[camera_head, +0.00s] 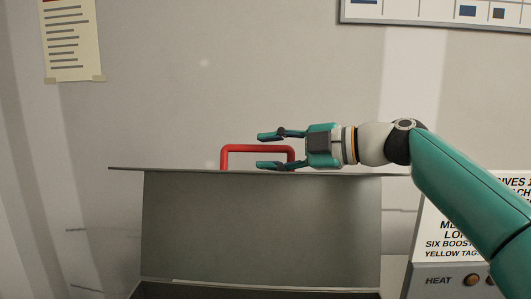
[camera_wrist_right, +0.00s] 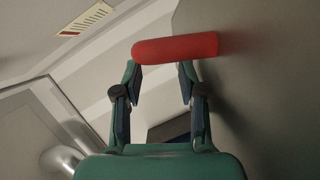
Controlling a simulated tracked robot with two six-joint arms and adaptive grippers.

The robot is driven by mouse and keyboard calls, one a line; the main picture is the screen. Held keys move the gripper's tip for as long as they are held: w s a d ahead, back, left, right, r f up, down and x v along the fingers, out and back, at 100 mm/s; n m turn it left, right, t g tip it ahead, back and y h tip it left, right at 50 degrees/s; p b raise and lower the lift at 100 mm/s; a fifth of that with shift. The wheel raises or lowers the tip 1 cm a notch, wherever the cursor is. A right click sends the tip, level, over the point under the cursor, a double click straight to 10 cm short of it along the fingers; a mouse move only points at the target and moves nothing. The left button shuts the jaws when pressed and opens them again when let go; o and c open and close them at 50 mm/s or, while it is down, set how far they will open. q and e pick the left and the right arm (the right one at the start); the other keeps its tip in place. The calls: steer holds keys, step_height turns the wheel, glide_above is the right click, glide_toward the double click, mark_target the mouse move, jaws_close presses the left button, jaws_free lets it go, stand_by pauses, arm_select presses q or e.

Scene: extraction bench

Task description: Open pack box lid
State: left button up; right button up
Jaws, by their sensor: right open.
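The grey pack box lid (camera_head: 260,230) stands raised, close to upright, above the dark box opening (camera_head: 250,291) at the bottom of the head view. A red handle (camera_head: 232,149) shows above the lid's top edge. My right gripper (camera_head: 265,151) is open at the handle, coming in from the right, its fingers above and below the handle bar in the picture. In the right wrist view the red handle bar (camera_wrist_right: 175,48) lies across the tips of the open gripper (camera_wrist_right: 160,72). I cannot tell whether they touch. My left gripper is not in view.
A white panel with printed text and a HEAT label (camera_head: 438,281) stands right of the box, below my right arm. A pale wall is behind, with a paper sheet (camera_head: 70,38) at left and a framed board (camera_head: 430,12) at upper right.

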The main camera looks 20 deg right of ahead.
steer(key=v, duration=1)
steer(key=shift+s+d, duration=0.25)
steer(key=shift+s, duration=0.05)
steer(key=shift+d+r, duration=0.1)
steer(key=shift+v, duration=1.4)
steer(key=r+p+v, duration=0.1)
steer(key=p+v, duration=0.2)
steer(key=v, duration=1.3)
steer(key=shift+d+p, duration=0.15)
steer(key=shift+p, duration=0.2)
